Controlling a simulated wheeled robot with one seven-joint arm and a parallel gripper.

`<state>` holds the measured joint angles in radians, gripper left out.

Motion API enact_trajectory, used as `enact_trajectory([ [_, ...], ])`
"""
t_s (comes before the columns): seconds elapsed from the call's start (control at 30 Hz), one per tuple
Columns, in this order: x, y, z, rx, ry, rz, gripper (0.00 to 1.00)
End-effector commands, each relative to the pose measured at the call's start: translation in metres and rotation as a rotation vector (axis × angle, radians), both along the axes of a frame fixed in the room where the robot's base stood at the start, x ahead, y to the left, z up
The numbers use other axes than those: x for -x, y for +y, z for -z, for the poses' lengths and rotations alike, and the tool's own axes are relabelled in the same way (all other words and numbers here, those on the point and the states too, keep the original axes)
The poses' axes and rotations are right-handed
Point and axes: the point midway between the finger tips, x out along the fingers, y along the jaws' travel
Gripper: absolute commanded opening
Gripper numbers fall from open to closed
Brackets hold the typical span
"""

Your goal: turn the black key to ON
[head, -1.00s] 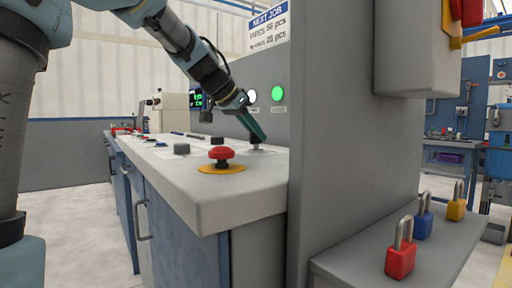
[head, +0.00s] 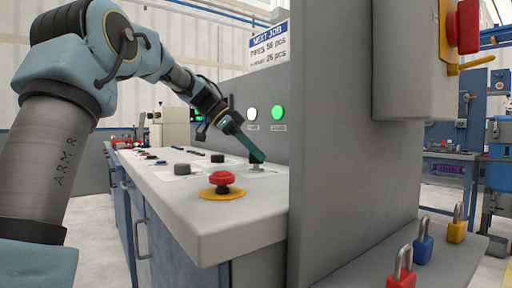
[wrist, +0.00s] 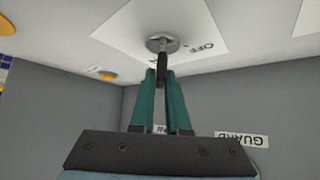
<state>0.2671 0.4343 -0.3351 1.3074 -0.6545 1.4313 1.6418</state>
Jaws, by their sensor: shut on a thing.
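The black key (wrist: 162,73) stands in a round metal lock (wrist: 162,44) on a white label plate (wrist: 130,32). The word OFF is readable on the plate beside the lock; I cannot make out ON. My gripper (wrist: 162,80) has its two teal fingers closed on the key, one on each side. In the head view, my gripper (head: 262,158) slants down to the lock at the panel's right end, close to the grey upright wall. The fingers hide most of the key there, and I cannot tell which way it points.
A red mushroom button (head: 222,178) on a yellow disc stands in front of the lock. A black knob (head: 182,168) sits to its left. A white lamp (head: 252,113) and a lit green lamp (head: 278,112) are on the back wall. A grey wall (head: 335,130) rises just right.

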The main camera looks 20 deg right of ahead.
Motion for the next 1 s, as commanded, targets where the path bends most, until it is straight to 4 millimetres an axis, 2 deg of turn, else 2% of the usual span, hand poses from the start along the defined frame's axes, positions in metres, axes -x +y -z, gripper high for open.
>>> enact_trajectory([
  [0.67, 0.0007, -0.0003, 0.0015, -0.002, 0.001, 0.066, 0.0],
  [0.7, 0.0007, -0.0003, 0.0015, -0.002, 0.001, 0.066, 0.16],
  [0.93, 0.0003, -0.0004, 0.0009, -0.002, 0.001, 0.065, 0.42],
  [1.0, 0.0003, -0.0003, 0.0007, -0.001, 0.0, 0.064, 0.44],
])
